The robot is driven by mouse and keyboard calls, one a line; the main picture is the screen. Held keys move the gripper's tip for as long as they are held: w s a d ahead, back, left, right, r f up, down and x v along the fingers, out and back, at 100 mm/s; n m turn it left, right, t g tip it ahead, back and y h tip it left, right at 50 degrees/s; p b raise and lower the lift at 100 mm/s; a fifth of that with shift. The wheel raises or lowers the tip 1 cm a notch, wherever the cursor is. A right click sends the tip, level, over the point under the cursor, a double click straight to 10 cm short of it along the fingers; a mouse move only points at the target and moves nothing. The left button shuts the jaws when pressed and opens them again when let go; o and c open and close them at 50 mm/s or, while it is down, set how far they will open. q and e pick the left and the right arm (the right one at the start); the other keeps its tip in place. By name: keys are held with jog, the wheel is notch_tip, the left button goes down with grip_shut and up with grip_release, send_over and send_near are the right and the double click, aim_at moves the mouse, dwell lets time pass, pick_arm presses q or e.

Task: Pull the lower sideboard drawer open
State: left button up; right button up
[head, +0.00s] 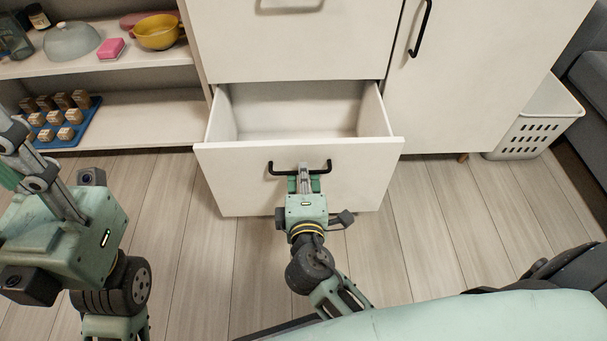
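The lower sideboard drawer (230,175) is pulled out toward me, and its empty white inside (295,112) shows. Its black bar handle (314,168) is on the front panel. My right gripper (303,175) is at the middle of this handle, its fingers pointing at the drawer front. The fingertips overlap the handle bar, but whether they are closed around it is too small to tell. My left gripper (20,150) is at the left edge, well away from the drawer and partly out of the picture. Its fingers are apart from any object.
The upper drawer (290,45) is shut above. A cabinet door (465,75) with a black handle is at the right. A white basket (535,125) stands right. The wooden floor in front is clear.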

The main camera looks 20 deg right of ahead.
jog(key=shift+o, duration=1.3)
jog(key=v, duration=1.2)
jog(key=shift+a, duration=0.1)
